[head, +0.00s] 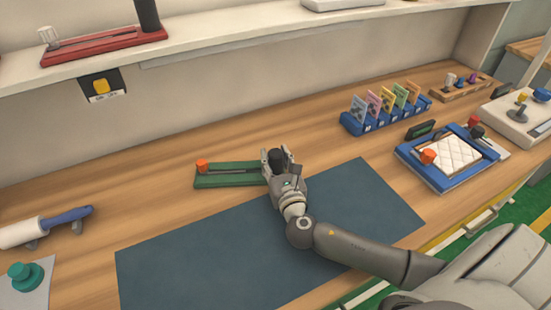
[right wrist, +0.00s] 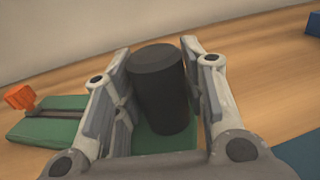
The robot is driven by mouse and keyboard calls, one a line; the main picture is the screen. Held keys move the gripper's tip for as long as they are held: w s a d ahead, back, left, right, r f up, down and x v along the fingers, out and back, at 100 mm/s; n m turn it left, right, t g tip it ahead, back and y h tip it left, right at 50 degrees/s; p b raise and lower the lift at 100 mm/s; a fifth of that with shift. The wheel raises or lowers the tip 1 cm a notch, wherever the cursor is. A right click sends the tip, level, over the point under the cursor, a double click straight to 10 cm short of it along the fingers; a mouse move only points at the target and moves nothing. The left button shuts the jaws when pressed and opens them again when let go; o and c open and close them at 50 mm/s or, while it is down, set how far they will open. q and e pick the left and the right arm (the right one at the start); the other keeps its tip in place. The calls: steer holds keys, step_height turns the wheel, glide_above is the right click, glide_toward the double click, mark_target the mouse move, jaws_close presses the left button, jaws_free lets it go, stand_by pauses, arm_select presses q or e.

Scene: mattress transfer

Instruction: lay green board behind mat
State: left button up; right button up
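The green board (head: 228,181) lies flat on the table just behind the back edge of the dark blue-grey mat (head: 200,255). It has an orange knob (head: 201,165) near its left end and a black upright cylinder (head: 276,160) towards its right end. My right gripper (head: 278,157) is at that cylinder, one finger on each side. In the right wrist view the black cylinder (right wrist: 160,90) stands between the open fingers, with a narrow gap visible at the left finger. The gripper hides the board's right end. My left gripper is not in view.
A shelf (head: 220,35) above holds a red board (head: 105,42) with a black cylinder. A blue card rack (head: 385,115) and blue tray (head: 405,152) stand to the right. A blue-handled tool (head: 65,217) lies at left.

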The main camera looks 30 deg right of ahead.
steer(key=shift+o, duration=1.2)
steer(key=shift+r, duration=0.1)
steer(key=shift+s, duration=0.1)
steer(key=b+v, duration=0.1)
steer(key=v, duration=0.9)
steer(key=shift+s+a, duration=0.1)
steer(key=shift+s, duration=0.25)
steer(key=shift+s+a+r, duration=0.1)
steer(key=shift+s+a, duration=0.05)
steer(key=shift+s, duration=0.4)
